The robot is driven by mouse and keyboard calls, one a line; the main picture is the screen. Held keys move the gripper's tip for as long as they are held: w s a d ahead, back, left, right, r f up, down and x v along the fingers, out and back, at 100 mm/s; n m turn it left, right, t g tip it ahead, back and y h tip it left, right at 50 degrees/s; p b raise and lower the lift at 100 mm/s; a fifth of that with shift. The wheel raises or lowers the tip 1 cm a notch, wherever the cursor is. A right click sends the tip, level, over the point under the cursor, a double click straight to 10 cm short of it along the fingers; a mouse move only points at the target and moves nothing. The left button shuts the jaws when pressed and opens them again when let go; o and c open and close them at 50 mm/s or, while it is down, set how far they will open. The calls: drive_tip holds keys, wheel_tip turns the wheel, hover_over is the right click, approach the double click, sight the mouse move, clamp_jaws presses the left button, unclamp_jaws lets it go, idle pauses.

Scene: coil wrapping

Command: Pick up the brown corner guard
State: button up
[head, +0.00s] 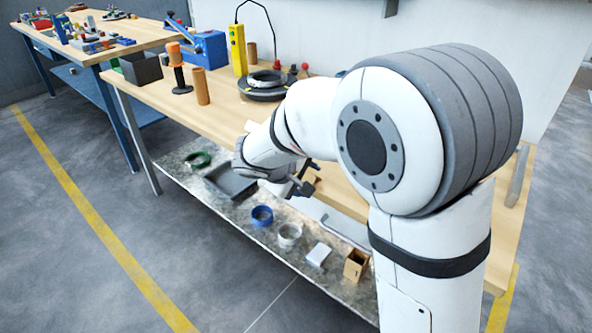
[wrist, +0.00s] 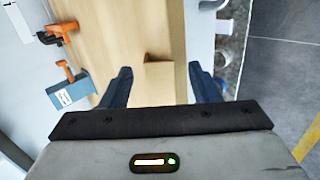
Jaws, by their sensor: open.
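The brown corner guard (wrist: 158,82) lies on the wooden workbench near its front edge. In the wrist view it shows as a tan folded piece between my fingers, its near part hidden by my gripper body. In the head view a small brown piece (head: 310,180) shows beside the fingers, mostly covered by my arm. My gripper (wrist: 160,72) is open, with one finger on each side of the guard and visible gaps. It also shows in the head view (head: 299,188), low over the bench edge. I cannot tell the exact height of the fingers above the bench.
A lower shelf (head: 190,178) holds a grey tray (head: 228,182), a blue roll (head: 262,215), a white roll (head: 289,233) and a cardboard box (head: 356,264). Farther back stand a black ring stack (head: 262,88) and a yellow device (head: 237,50).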

drive_tip(key=c, duration=1.1)
drive_tip(key=shift+o, duration=0.2)
drive_tip(key=shift+r, duration=0.1)
